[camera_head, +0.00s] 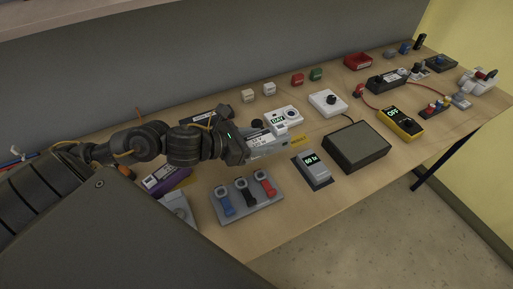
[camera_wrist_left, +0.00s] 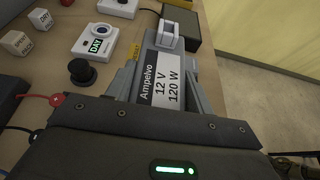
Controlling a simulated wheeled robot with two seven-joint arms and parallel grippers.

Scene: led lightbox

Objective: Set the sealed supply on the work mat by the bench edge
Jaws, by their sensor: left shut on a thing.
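My left gripper (camera_head: 265,146) is shut on the sealed supply (camera_head: 262,140), a grey block with a white label. In the left wrist view the supply (camera_wrist_left: 167,82) reads "Ampelvo 12 V 120 W" and lies between the two fingers. It is over the bench's middle; I cannot tell whether it touches the top. My right gripper is not in view.
A grey tray (camera_head: 250,209) with several coloured clamps is in front of my gripper. A dark box (camera_head: 357,149) stands to its right. A white "DAY" sensor box (camera_head: 284,118) and a black knob (camera_wrist_left: 82,72) are close by. Bare wood shows between the meter and the tray.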

